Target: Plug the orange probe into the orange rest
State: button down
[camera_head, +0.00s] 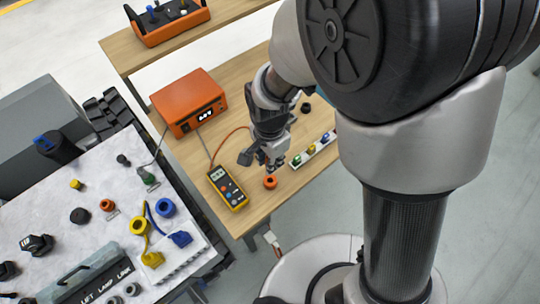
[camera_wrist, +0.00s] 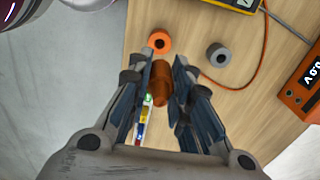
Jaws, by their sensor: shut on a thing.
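The orange probe (camera_wrist: 161,78) is a brownish-orange, stubby cylinder held between the two fingers of my gripper (camera_wrist: 159,92) in the wrist view. The orange rest (camera_wrist: 159,43) is an orange ring with a dark hole, standing on the wooden table just beyond the probe. In the head view the orange rest (camera_head: 270,183) sits near the table's front edge, just below my gripper (camera_head: 274,164). The probe is apart from the rest in the wrist view; its height above the table is hard to tell. In the head view my fingers mostly hide the probe.
A grey ring (camera_wrist: 217,54) stands right of the orange rest in the wrist view. An orange cable (camera_wrist: 262,70) curves over the table. A yellow meter (camera_head: 227,187), an orange instrument box (camera_head: 188,101) and a white strip with coloured pieces (camera_head: 314,149) stand nearby.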

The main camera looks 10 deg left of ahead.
jog(key=b, duration=0.5)
send_over(270, 176)
jog(key=s, duration=0.1)
jog(key=shift+s+d+f, duration=0.1)
jog(key=shift+f, duration=1.4)
jog(key=shift+s+d+f, duration=0.1)
jog(key=shift+f, duration=1.35)
jog(key=shift+f+b, duration=1.35)
jog(key=shift+f, duration=0.9)
jog(key=c, duration=1.4)
grip_release()
jog(key=shift+o, duration=0.2)
jog(key=shift+a+r, duration=0.1)
notch_tip(270, 176, up, 12)
jog(key=shift+f, duration=0.1)
